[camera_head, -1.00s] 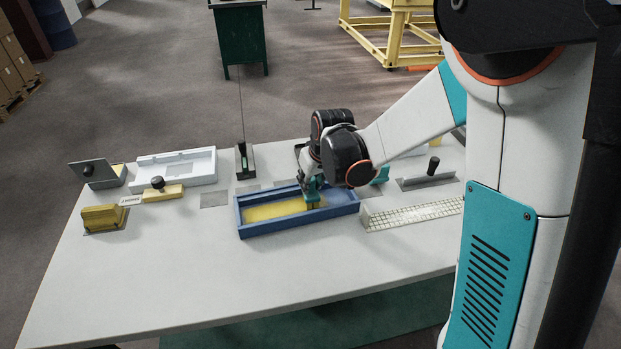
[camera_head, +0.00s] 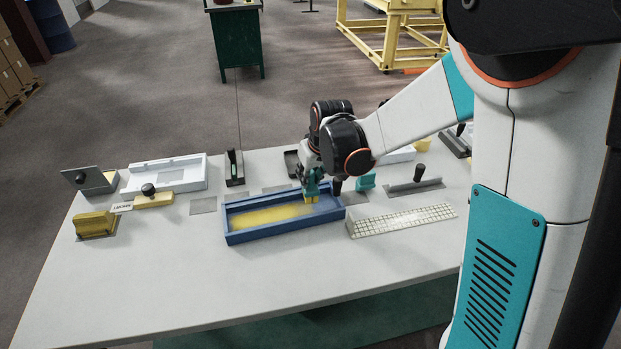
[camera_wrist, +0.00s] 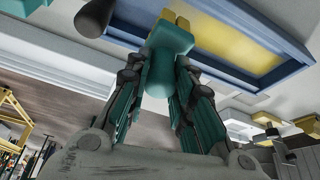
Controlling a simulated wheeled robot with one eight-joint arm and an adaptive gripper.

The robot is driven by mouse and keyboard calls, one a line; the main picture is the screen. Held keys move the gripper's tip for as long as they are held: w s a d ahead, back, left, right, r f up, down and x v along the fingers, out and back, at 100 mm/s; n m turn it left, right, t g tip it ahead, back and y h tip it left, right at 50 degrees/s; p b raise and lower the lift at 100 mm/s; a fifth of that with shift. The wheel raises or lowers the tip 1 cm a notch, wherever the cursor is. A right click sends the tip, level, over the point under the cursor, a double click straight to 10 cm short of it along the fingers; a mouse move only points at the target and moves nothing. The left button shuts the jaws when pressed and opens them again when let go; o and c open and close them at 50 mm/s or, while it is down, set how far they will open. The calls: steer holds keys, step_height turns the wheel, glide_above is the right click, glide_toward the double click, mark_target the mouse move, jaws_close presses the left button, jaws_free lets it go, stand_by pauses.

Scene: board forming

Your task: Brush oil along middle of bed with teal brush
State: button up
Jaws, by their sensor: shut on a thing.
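The bed is a blue rectangular tray (camera_head: 236,237) in the middle of the table. A yellow oil strip (camera_head: 268,216) covers the middle of its floor; the right end of the floor is plain blue. My gripper (camera_head: 312,184) is over the right part of the tray, shut on the teal brush (camera_head: 312,190). In the wrist view the teal brush (camera_wrist: 168,40) sits between both fingers, with its yellow bristle end (camera_wrist: 180,22) toward the tray floor. I cannot tell if the bristles touch the floor.
The white table (camera_head: 150,285) is clear in front. A gridded strip (camera_head: 405,221) and a grey handled plate (camera_head: 414,186) lie right of the tray. A white mould (camera_head: 165,174), a yellow handled block (camera_head: 153,199) and a yellow block (camera_head: 95,224) stand left. A teal block (camera_head: 366,181) stands nearby.

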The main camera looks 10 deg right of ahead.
steer(key=shift+a+r+p, duration=0.1)
steer(key=shift+r+p, duration=1)
steer(key=shift+r, duration=0.85)
